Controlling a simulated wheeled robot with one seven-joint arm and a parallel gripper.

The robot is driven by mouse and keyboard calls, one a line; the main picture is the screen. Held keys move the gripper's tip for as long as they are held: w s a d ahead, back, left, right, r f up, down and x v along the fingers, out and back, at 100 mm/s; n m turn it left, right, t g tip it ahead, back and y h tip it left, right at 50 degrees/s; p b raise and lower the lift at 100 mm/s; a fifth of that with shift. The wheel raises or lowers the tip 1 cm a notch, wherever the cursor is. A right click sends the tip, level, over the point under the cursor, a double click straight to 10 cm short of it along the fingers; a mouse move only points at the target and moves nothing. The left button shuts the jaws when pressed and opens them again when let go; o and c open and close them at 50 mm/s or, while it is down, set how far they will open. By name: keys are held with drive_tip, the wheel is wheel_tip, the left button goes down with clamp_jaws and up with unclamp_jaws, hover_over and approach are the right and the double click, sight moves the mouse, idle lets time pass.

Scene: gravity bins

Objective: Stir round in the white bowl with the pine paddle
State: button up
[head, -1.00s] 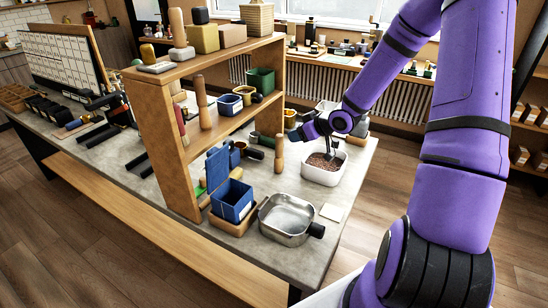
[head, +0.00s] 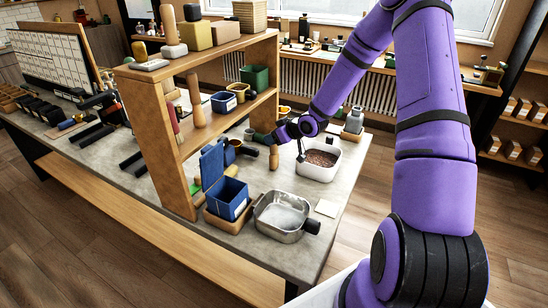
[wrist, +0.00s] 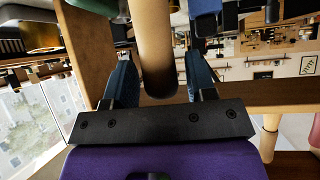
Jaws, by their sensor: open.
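A pale wooden handle (head: 274,160), which looks like the pine paddle, stands upright on the table just left of the white bowl. The white bowl (head: 322,175) is a squarish tub with brown granules in it. My gripper (head: 272,141) is at the handle's upper part. In the wrist view the handle (wrist: 155,45) lies between the two spread dark fingers of my gripper (wrist: 159,62), with its rounded end near the palm. The fingers are open and not closed on it. The lower end of the handle is hard to make out.
A wooden shelf unit (head: 160,140) stands close on the left. In front are a blue open-lidded box (head: 228,198) and a metal pan (head: 283,217). A grey bottle (head: 353,121) stands behind the bowl. A pale square (head: 326,208) lies near the table edge.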

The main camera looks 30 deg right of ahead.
drive_tip(key=shift+c, duration=0.5)
drive_tip(key=c, duration=0.8)
drive_tip(key=shift+r, duration=3)
